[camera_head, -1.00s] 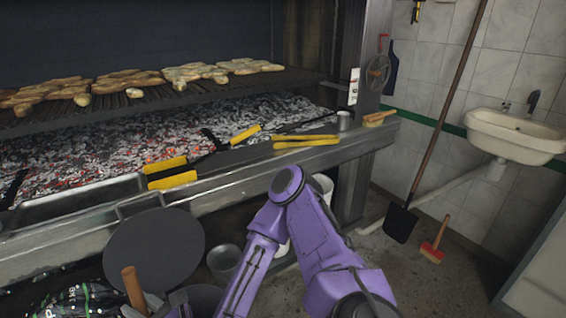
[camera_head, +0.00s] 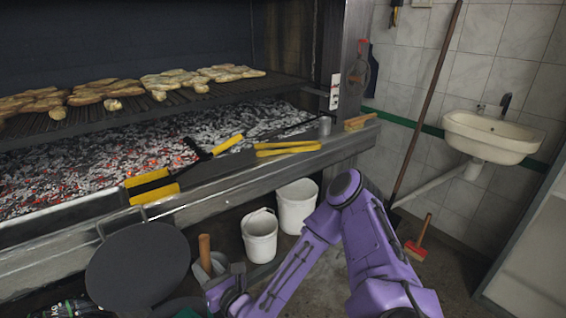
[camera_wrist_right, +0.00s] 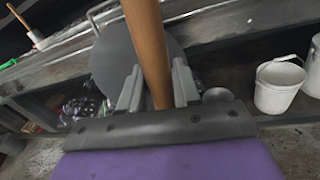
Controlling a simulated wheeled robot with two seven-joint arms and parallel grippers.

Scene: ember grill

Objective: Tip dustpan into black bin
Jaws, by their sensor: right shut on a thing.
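My right gripper (camera_head: 216,282) is at the bottom centre of the head view, at the end of my purple arm. It is shut on an upright wooden handle (camera_head: 205,252). In the right wrist view the handle (camera_wrist_right: 150,50) rises between the two grey fingers (camera_wrist_right: 158,92). The pan that would belong to this handle is hidden, so I cannot tell for sure that it is the dustpan. A large dark round disc (camera_head: 138,268) is left of the gripper. I cannot make out the black bin for certain. My left gripper is out of view.
Two white buckets (camera_head: 260,236) (camera_head: 297,205) stand under the grill ledge (camera_head: 250,187). A small metal pot is partly behind the handle. Yellow-handled tools (camera_head: 152,186) lie on the ledge by glowing embers. A red brush (camera_head: 417,246) stands on the floor at right, below the sink (camera_head: 492,135).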

